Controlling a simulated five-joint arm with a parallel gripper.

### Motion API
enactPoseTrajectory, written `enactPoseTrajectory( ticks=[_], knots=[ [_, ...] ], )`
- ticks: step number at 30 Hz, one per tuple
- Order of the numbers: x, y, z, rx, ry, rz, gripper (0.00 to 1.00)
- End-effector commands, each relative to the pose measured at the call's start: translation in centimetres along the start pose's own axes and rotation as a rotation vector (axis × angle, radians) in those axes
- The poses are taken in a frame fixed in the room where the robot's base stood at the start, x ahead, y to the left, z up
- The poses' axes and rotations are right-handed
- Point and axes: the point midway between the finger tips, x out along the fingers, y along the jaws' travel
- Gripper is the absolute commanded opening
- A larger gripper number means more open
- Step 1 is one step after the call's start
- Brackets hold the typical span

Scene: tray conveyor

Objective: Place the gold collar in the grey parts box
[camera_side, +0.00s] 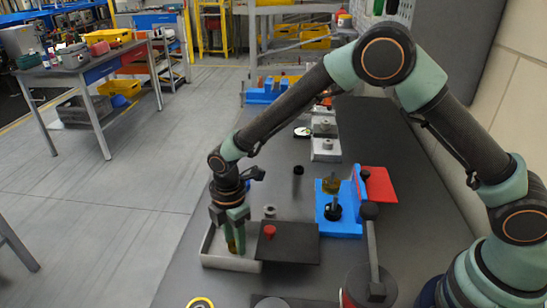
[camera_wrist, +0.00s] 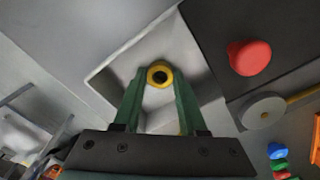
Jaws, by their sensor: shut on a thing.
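The gold collar (camera_wrist: 160,74) is a yellow ring with a dark centre, held between my green fingertips in the wrist view. In the side view it shows as a small gold piece (camera_side: 232,246) low between the fingers. My gripper (camera_side: 238,240) is shut on it and points down over the open part of the grey parts box (camera_side: 226,264). The box's pale interior (camera_wrist: 118,72) lies around and below the collar in the wrist view. The fingertips appear within the box outline; I cannot tell whether the collar touches the floor.
A black plate (camera_side: 290,242) with a red knob (camera_side: 269,231) lies directly right of the box opening. A blue fixture (camera_side: 340,226) with a gold-topped post stands further right. A dark lever (camera_side: 371,245) rises near the front. Clear belt lies behind the box.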

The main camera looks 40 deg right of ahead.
Motion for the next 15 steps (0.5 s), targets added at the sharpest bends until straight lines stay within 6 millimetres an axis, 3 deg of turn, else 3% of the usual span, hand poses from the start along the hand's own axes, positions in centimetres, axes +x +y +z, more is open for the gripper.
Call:
enactPoseTrajectory(
  ticks=[2, 3, 5, 15],
  knots=[
    [0.24, 0.0, 0.0, 0.0, 0.0, -0.001, 0.0],
    [0.22, 0.0, 0.0, 0.0, 0.0, 0.0, 0.52],
    [0.21, 0.0, 0.0, 0.0, 0.0, 0.0, 0.71],
    [0.03, 0.01, -0.01, 0.0, 0.0, 0.0, 0.71]
  ],
)
